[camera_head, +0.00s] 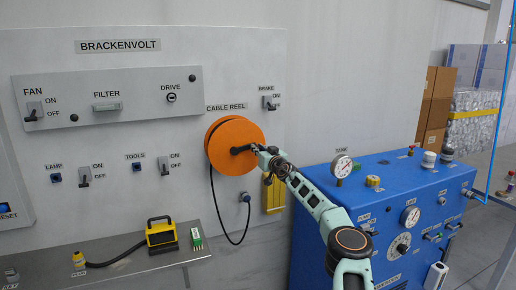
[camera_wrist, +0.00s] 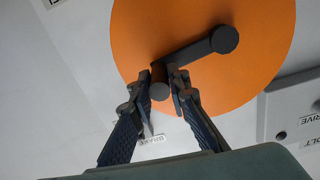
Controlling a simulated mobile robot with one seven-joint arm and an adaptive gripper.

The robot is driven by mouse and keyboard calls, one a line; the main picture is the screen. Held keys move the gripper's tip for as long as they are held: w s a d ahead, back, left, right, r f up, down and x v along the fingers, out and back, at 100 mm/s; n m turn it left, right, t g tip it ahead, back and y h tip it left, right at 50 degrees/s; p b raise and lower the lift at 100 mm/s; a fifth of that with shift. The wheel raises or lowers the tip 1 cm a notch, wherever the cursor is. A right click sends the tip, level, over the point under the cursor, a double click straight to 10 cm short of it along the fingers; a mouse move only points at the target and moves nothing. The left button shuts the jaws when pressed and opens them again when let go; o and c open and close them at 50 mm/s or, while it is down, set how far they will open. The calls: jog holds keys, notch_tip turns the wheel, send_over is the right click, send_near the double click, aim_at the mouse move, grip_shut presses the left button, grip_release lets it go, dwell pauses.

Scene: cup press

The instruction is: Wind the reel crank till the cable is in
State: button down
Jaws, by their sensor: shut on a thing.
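The orange cable reel (camera_head: 222,134) is mounted on the grey wall panel under the label CABLE REEL. A dark crank arm (camera_wrist: 195,50) lies across its face. My gripper (camera_wrist: 166,78) is shut on the crank handle (camera_wrist: 159,91), with one finger on each side of it. In the head view my gripper (camera_head: 260,151) reaches the reel from the right and partly hides the crank. A black cable (camera_head: 214,205) hangs from the reel in a loop below it.
A brake switch (camera_head: 269,104) sits above right of the reel; its position is too small to tell. A blue tank console (camera_head: 330,205) stands right, under my arm. A grey bench (camera_head: 130,270) at lower left holds a yellow-black device (camera_head: 161,235).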

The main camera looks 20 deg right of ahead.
jog(key=c, duration=1.8)
grip_release()
jog(key=shift+f, duration=0.1)
jog(key=shift+c, duration=0.2)
jog(key=shift+s+r, duration=0.3)
jog(key=shift+s, duration=0.35)
jog(key=s, duration=1)
jog(key=shift+s+f, duration=0.25)
jog(key=shift+s, duration=0.1)
